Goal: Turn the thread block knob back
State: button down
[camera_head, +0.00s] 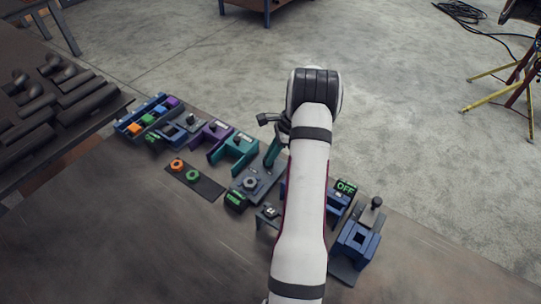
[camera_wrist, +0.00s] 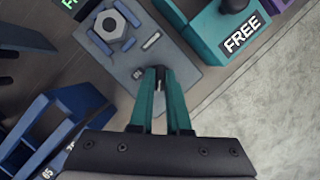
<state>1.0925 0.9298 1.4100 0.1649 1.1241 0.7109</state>
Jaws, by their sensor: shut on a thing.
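The thread block is a grey plate (camera_wrist: 185,72) with a pale hex nut (camera_wrist: 110,25) near one end; it also shows in the head view (camera_head: 262,178). My gripper (camera_wrist: 154,72) has its teal fingers together over the plate, beside the nut. It is shut on a small knob, mostly hidden between the fingertips. A small pale-tipped dark piece (camera_wrist: 152,41) shows just beyond the tips. In the head view my gripper (camera_head: 272,154) is at the plate's far side, partly covered by my arm.
A teal fixture marked FREE (camera_wrist: 240,38) stands close to the right of my fingers. Blue fixtures (camera_wrist: 55,120) lie at left. In the head view, a dark mat (camera_head: 207,188) holds orange and green rings. An OFF sign (camera_head: 346,187) stands right of my arm. The bench front is clear.

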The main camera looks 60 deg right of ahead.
jog(key=shift+n, duration=0.6)
jog(key=shift+y, duration=0.3)
jog(key=c, duration=0.9)
grip_release()
jog(key=shift+g, duration=0.3)
jog(key=v, duration=1.5)
jog(key=shift+s+r, duration=0.1)
jog(key=shift+r, duration=0.3)
